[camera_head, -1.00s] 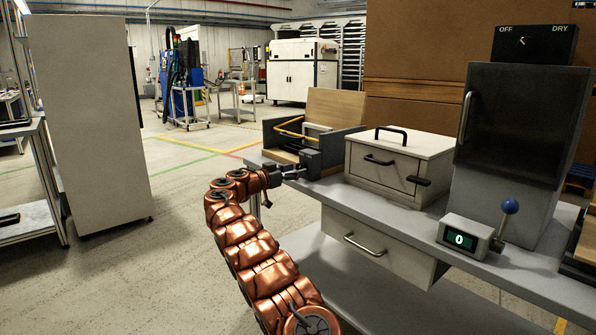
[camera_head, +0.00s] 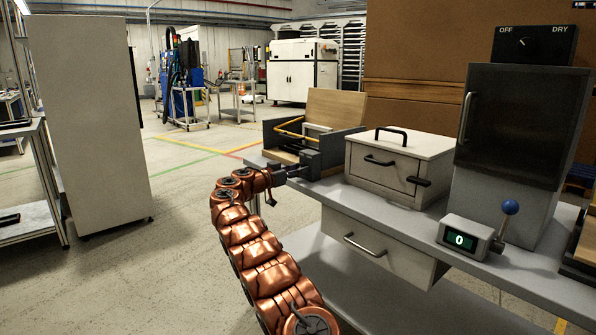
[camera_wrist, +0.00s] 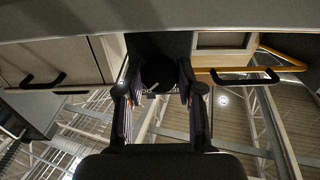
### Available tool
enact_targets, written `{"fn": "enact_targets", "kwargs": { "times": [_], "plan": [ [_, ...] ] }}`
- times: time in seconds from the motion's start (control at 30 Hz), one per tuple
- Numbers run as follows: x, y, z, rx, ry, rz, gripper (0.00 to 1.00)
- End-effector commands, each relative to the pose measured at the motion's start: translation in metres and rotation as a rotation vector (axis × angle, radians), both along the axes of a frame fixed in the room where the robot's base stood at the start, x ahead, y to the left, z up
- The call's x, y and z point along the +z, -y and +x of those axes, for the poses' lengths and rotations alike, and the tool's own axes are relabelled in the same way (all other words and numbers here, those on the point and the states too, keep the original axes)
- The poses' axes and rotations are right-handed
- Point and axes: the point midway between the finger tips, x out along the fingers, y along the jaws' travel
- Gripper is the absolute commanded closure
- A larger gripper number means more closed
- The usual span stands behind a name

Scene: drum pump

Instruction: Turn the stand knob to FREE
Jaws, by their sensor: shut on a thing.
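The stand knob (camera_wrist: 158,72) is a round black knob with a small pale mark, seen between my gripper's fingers in the wrist view. It sits on a dark block (camera_wrist: 150,43), which shows in the head view as a dark grey block (camera_head: 312,160) at the table's far left end. My gripper (camera_wrist: 159,85) is shut on the knob, one finger on each side. In the head view my gripper (camera_head: 291,174) reaches the block's left face and hides the knob. No FREE label can be read.
Right of the block stands a white box (camera_head: 390,180) with black handles. Beyond it are a counter box (camera_head: 458,239) with a blue-ball lever (camera_head: 510,207) and a dark cabinet (camera_head: 518,130). A wooden panel (camera_head: 334,112) stands behind the block.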

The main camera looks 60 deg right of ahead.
Motion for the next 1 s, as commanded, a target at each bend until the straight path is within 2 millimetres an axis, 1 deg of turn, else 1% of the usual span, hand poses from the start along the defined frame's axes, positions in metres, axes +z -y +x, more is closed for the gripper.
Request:
{"fn": "enact_targets", "kwargs": {
  "times": [0.03,0.1,0.33,0.47,0.67,1.0],
  "plan": [
    [-0.0005,0.0002,-0.0008,-0.002,0.0,0.001,0.91],
    [-0.0005,0.0002,-0.0009,-0.003,0.0,0.001,0.98],
    [-0.0012,0.0001,-0.0011,-0.004,-0.019,0.006,0.98],
    [-0.0027,-0.0007,-0.0002,-0.003,-0.064,0.02,0.98],
    [-0.0031,-0.0008,-0.0009,-0.005,-0.187,0.055,0.98],
    [-0.0005,-0.0007,-0.0016,-0.004,-0.49,0.14,0.98]
  ]
}}
